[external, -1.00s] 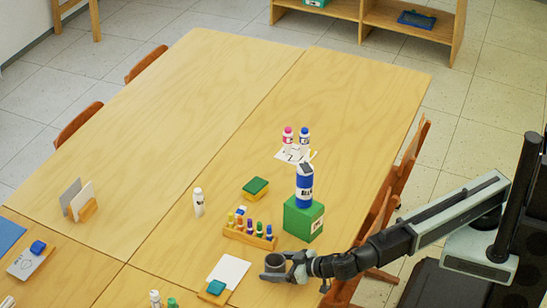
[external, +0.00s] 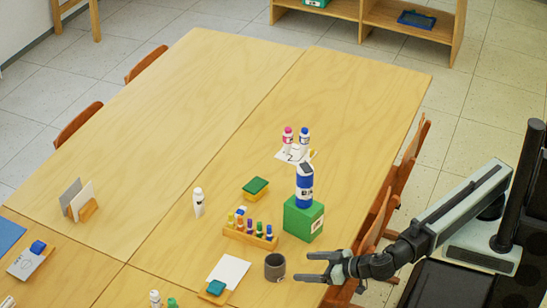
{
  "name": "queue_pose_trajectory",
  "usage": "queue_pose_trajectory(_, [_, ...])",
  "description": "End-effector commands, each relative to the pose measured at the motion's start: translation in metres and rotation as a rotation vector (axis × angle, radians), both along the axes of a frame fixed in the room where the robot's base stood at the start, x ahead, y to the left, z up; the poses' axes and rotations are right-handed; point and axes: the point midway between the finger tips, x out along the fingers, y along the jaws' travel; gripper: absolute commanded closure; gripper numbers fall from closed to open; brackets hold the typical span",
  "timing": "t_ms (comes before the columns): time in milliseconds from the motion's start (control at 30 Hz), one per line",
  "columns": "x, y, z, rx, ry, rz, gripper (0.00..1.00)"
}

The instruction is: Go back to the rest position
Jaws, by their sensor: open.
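My gripper (external: 312,268) is open and empty at the near right edge of the wooden table (external: 230,110). A dark grey cup (external: 275,267) stands upright on the table just left of the fingertips, apart from them. My arm reaches in from the right, from my base at the right edge of the picture.
A green box (external: 303,219) with a blue bottle (external: 305,188) on it stands behind the gripper. A wooden rack (external: 250,237) holds several small bottles. Chairs (external: 405,160) line the table's right side.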

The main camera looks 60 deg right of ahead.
Motion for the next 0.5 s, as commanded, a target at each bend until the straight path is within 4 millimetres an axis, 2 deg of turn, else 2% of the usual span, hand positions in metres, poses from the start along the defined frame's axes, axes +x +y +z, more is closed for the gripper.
queue_pose_trajectory(267, [0.004,0.0,0.002,0.003,0.009,-0.001,0.23])
queue_pose_trajectory(367, [0.027,-0.002,0.012,0.035,0.094,-0.006,0.23])
queue_pose_trajectory(500, [0.085,-0.007,0.029,0.166,0.298,-0.002,0.23])
